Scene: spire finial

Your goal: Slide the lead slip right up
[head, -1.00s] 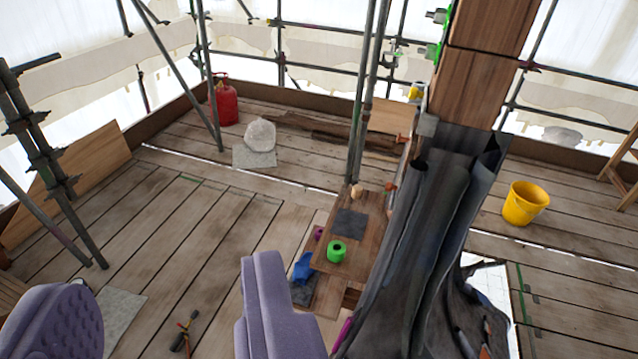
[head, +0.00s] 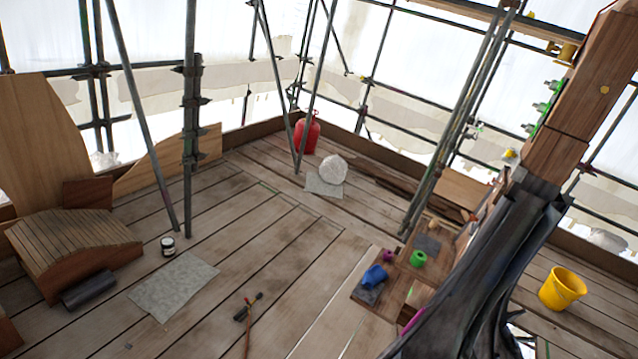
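The wooden spire post (head: 570,105) leans across the right side, its foot wrapped in folded dark grey lead sheet (head: 492,275). Another dark grey piece (head: 369,293) lies partly under a blue object (head: 374,276). I cannot tell which grey piece is the lead slip. My gripper is not in this view, so its fingers and anything between them are hidden.
Scaffold poles (head: 190,120) stand on the plank deck. A slatted curved wooden form (head: 75,245), dark roll (head: 90,291), small pot (head: 168,246) and grey sheet (head: 172,287) are at left. A yellow bucket (head: 562,289) stands right. The middle planks are mostly clear.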

